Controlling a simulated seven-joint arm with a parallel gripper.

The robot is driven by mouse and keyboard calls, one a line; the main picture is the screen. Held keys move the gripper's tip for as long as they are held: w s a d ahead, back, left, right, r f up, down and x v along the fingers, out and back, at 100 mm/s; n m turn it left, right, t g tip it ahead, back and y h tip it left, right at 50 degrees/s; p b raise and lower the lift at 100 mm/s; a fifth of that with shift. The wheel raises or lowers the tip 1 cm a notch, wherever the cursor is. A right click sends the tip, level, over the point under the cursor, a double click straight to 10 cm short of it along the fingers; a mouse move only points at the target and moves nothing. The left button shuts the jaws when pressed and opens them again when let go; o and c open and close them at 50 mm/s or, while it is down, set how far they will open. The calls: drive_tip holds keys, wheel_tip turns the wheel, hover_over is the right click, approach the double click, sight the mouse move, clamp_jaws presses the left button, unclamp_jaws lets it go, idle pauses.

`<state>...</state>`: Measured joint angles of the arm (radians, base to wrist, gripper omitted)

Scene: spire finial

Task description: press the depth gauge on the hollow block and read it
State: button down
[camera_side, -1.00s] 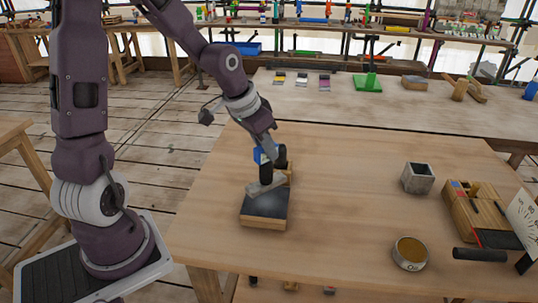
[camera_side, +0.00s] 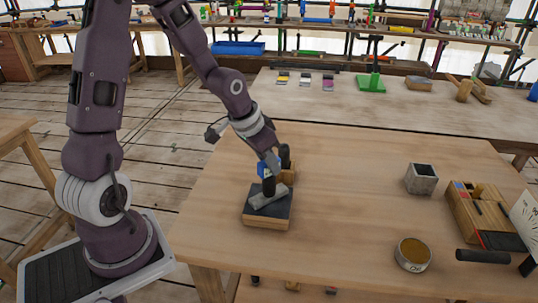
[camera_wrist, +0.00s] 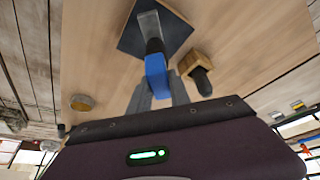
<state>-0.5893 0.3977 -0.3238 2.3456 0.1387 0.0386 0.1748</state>
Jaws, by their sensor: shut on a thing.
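My gripper (camera_side: 267,166) is shut on a blue-and-black-handled tool (camera_wrist: 156,72), over the near left part of the table. The tool's grey bar-shaped end (camera_side: 270,199) lies at or just above the dark top of a low wooden block (camera_side: 267,220); exact contact is hard to tell. The grey hollow block (camera_side: 421,180), a cube with a dark open top, stands upright and apart at the right. I cannot tell for sure which item is the depth gauge. A white board with dark marks (camera_side: 526,222) stands at the right edge.
A wooden block with a black knob (camera_wrist: 196,69) sits close beside the dark-topped block. A round tin (camera_side: 413,254) stands at the front right. A slotted wooden fixture (camera_side: 470,211) and a black cylinder (camera_side: 482,256) are further right. The table's middle is clear.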

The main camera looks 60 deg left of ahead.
drive_tip(key=shift+f, duration=0.1)
drive_tip(key=c, duration=1.1)
unclamp_jaws()
drive_tip(key=v, duration=0.6)
drive_tip(key=shift+a, duration=0.1)
drive_tip(key=shift+s+r, duration=0.25)
drive_tip(key=shift+r, duration=0.3)
drive_tip(key=shift+t, duration=0.5)
drive_tip(key=s+d+r, duration=0.3)
drive_tip(key=s, duration=0.3)
drive_tip(key=s+d+r, duration=0.3)
drive_tip(key=s, duration=0.3)
drive_tip(key=s+d+r, duration=0.3)
drive_tip(key=s+r, duration=0.1)
drive_tip(key=s, duration=0.2)
drive_tip(key=shift+s, duration=0.15)
